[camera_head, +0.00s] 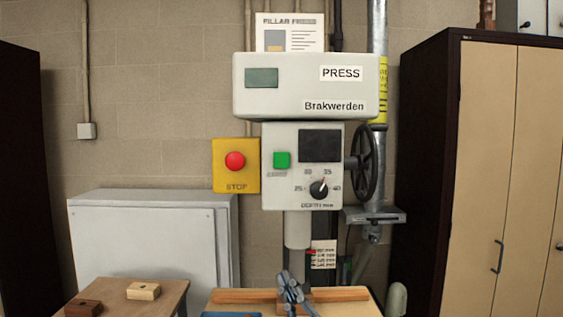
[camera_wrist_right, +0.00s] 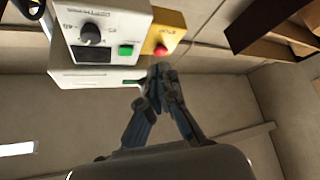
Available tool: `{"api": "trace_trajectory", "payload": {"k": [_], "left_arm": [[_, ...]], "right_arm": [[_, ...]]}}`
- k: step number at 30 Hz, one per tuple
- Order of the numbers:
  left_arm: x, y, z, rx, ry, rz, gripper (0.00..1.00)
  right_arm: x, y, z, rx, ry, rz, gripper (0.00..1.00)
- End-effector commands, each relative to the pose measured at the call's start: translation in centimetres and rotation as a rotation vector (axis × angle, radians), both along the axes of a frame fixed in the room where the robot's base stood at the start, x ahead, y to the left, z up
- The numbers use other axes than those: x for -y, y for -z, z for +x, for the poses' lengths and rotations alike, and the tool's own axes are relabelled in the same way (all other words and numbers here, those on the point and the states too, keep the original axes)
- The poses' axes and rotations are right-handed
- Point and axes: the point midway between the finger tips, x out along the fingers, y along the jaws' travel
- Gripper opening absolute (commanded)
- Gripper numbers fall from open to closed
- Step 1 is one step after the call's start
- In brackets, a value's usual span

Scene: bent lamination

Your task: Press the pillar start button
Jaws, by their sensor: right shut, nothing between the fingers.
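The pillar press (camera_head: 306,84) stands against the wall, with a white control box under its head. The green start button (camera_head: 281,160) is on the left of that box; it also shows in the right wrist view (camera_wrist_right: 126,50). My right gripper (camera_head: 287,279) is low in front of the press, below the button and apart from it. In the right wrist view its fingertips (camera_wrist_right: 159,70) are together with nothing between them, and they appear beside the control box. My left gripper is in neither view.
A red stop button (camera_head: 235,161) on a yellow plate (camera_head: 236,187) sits just left of the start button. A depth dial (camera_head: 319,189) and a handwheel (camera_head: 364,163) are to the right. Wooden blocks (camera_head: 143,291) lie on a table at lower left. A cabinet (camera_head: 487,170) stands at right.

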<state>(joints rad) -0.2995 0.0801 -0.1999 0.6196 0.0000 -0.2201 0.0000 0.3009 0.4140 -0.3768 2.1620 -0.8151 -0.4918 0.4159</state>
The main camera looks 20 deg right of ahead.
Motion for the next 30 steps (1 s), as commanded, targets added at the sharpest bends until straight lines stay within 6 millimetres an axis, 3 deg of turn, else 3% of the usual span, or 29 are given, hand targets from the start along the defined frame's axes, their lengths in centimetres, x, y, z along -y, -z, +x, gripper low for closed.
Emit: {"api": "trace_trajectory", "payload": {"k": [1, 7, 12, 16, 20, 25, 30], "left_arm": [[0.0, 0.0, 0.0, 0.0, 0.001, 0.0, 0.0], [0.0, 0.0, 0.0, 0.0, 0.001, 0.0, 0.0], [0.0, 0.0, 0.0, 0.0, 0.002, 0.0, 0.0], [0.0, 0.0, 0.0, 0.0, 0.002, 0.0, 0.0], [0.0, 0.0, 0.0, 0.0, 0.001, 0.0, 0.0], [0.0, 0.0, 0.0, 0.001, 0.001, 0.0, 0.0], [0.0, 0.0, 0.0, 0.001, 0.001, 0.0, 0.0]], "right_arm": [[-1.0, -2.5, -0.1, 0.079, -0.027, -0.056, 0.0], [-6.4, -10.6, -1.6, 0.382, -0.16, -0.366, 0.0], [-10.7, -14.1, -2.5, 0.558, -0.249, -0.728, 0.0], [-12.0, -15.1, -1.7, 0.6, -0.272, -1.029, 0.0], [-10.9, -15.9, 0.4, 0.552, -0.24, -1.325, 0.0], [-5.9, -17.9, 3.6, 0.373, -0.121, -1.638, 0.0], [-1.0, -19.8, 5.2, 0.203, -0.014, -1.778, 0.0]]}}
